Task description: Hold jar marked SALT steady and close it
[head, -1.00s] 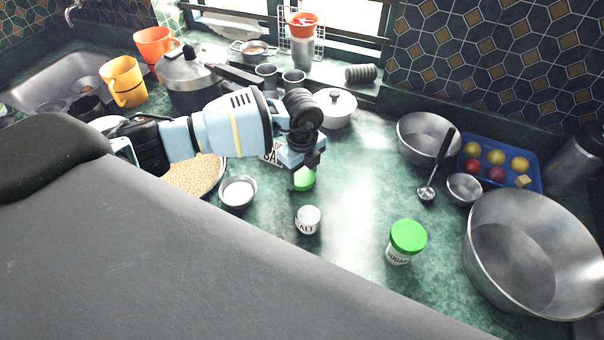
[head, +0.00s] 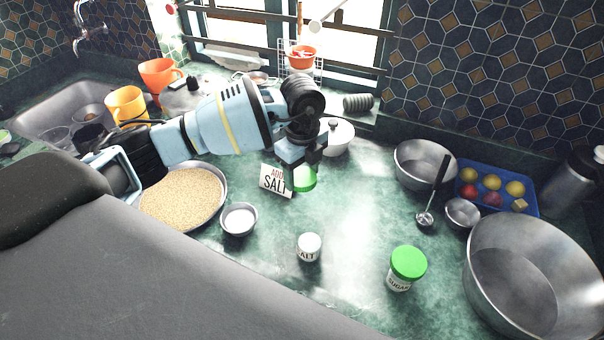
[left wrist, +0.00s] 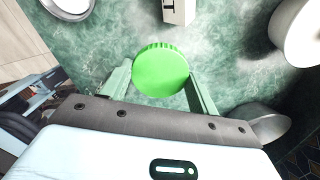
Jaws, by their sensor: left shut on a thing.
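The jar marked SALT (head: 309,250) stands upright and uncovered on the green counter, with a pale top. My left gripper (head: 303,160) is shut on a green lid (head: 305,180). The lid lies between the two fingers in the left wrist view (left wrist: 160,70). It is apart from the SALT jar, behind it in the head view and seemingly above the counter. My right gripper is not in view.
A SUGAR jar (head: 407,268) with a green lid stands to the right of the SALT jar. A large steel bowl (head: 535,270) stands right.

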